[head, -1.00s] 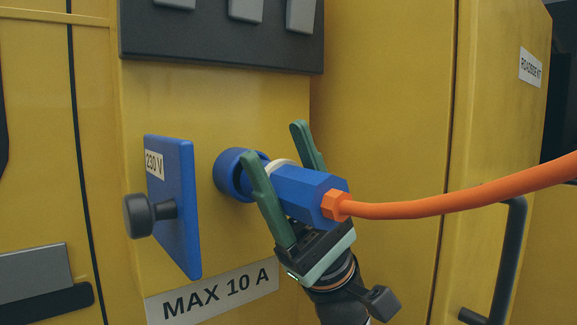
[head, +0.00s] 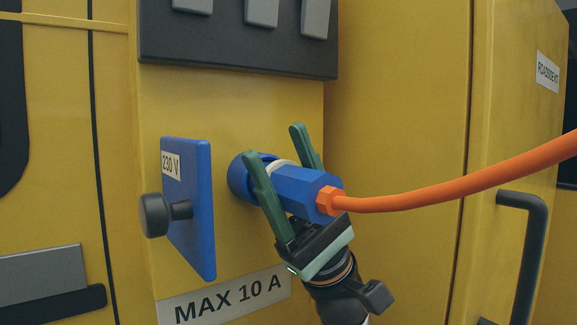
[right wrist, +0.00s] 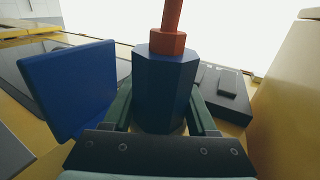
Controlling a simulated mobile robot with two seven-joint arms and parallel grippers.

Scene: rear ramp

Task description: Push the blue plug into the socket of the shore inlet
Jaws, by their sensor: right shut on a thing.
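The blue plug (head: 300,188) has an eight-sided body, an orange cable nut and a pale ring near its front. My right gripper (head: 276,147) is shut on it, one green finger on each side. The plug's front end is at the round blue shore inlet (head: 239,180) and appears to be inside its collar. The near finger hides part of the joint, so I cannot tell how deep it sits. In the right wrist view the plug body (right wrist: 165,92) stands between the fingers and hides the socket. My left gripper is not in view.
The inlet's open blue lid (head: 190,215), marked 230 V, stands out left of the socket with a black knob (head: 160,214). A dark switch panel (head: 235,50) is above. The orange cable (head: 450,188) runs right, past a black handle (head: 530,230).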

